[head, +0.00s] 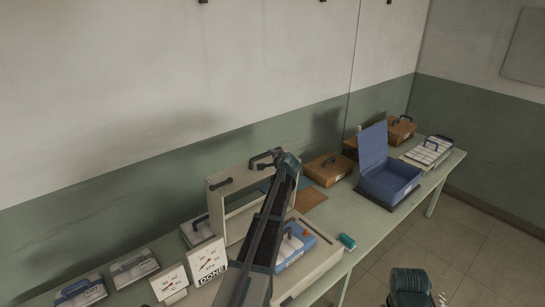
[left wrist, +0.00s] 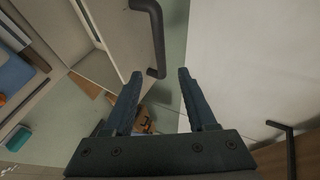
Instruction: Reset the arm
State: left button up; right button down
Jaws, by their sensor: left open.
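My left arm reaches up from the bottom middle of the head view. Its gripper (head: 287,160) is at the top edge of a raised beige case lid (head: 222,187), close to a dark handle (head: 262,158). In the left wrist view the two fingers (left wrist: 160,73) are spread with nothing between them. A dark bar handle (left wrist: 158,40) on a pale panel lies just beyond the fingertips; I cannot tell whether a finger touches it. A dark green part at the head view's bottom edge looks like my right arm; its fingers do not show.
The long green table (head: 333,218) runs along the wall. The beige case holds a blue-and-white box (head: 293,247). A teal object (head: 347,242) lies beside it. An open blue case (head: 390,184), brown cases (head: 327,169) and white gauge panels (head: 207,262) stand along the table.

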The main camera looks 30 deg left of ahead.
pick_arm(q)
jog(key=s+d+f+n+g+h+b, duration=0.1)
jog(key=s+d+f+g+h+b, duration=0.1)
jog(key=s+d+f+b, duration=0.7)
jog(key=s+d+f+n+g+h+b, duration=0.25)
jog(key=s+d+f, duration=0.35)
jog(key=d+f, duration=0.8)
jog(key=s+d+f+g+h+b, duration=0.1)
jog(key=s+d+f+b, duration=0.4)
jog(key=s+d, duration=0.6)
jog(key=s+d+f+g+h+b, duration=0.2)
jog(key=s+d+f+g+b, duration=0.2)
jog(key=s+d, duration=0.7)
jog(key=s+f+b, duration=0.2)
jog(key=s+f, duration=0.1)
jog(key=s, duration=0.1)
jog(key=shift+s+d+f, duration=0.25)
jog(key=shift+d, duration=0.1)
